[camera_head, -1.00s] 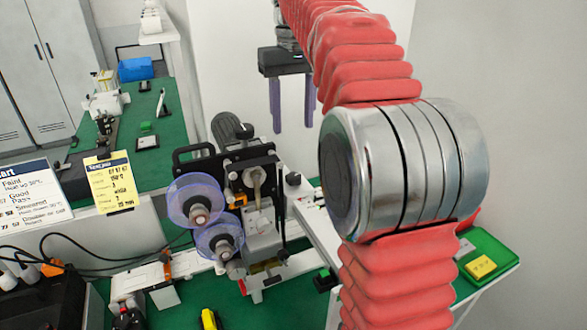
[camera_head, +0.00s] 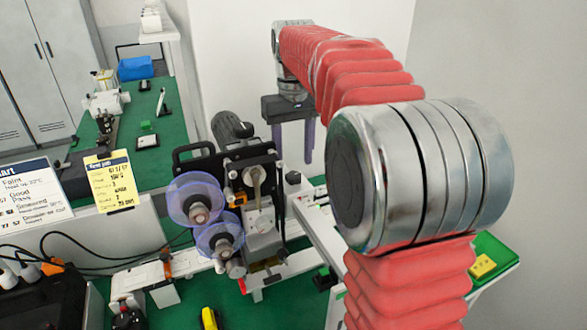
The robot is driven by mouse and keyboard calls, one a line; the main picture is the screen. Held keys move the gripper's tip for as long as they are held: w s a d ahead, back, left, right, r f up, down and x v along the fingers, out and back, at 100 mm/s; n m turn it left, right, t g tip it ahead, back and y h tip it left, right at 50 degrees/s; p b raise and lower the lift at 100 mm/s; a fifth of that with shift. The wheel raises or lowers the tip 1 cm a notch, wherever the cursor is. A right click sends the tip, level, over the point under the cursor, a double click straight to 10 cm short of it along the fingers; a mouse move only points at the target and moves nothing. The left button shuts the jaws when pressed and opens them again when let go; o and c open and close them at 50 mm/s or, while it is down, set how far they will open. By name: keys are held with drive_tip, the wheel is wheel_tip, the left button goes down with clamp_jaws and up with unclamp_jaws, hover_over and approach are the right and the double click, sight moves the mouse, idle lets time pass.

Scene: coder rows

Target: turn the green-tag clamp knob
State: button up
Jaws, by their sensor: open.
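A coder machine (camera_head: 245,200) with a black frame, a grey motor and two translucent purple reels (camera_head: 195,200) stands on the green bench. A dark round knob (camera_head: 293,178) shows at its right side. A small green and black part (camera_head: 324,278) lies low to its right, partly hidden by my arm. I cannot tell which knob bears the green tag. My arm, with red sleeves and metal joints, crosses the right of the view. My gripper is not in view.
A yellow tag card (camera_head: 110,182) and a white sign (camera_head: 35,190) stand at left. A green tray with a yellow block (camera_head: 482,265) is at right. A yellow item (camera_head: 209,318) lies at the front. Another green bench (camera_head: 172,140) stands behind.

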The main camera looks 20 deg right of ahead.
sight(293, 175)
drive_tip(key=shift+f, duration=2)
drive_tip(key=shift+c, duration=0.2)
drive_tip(key=c, duration=1)
drive_tip(key=shift+m, duration=0.4)
drive_tip(key=m, duration=0.9)
drive_tip(key=shift+m, duration=0.3)
drive_tip(key=m, duration=0.5)
drive_tip(key=shift+m, duration=0.3)
drive_tip(key=m, duration=0.4)
drive_tip(key=shift+r+m, duration=0.1)
drive_tip(key=shift+m, duration=0.3)
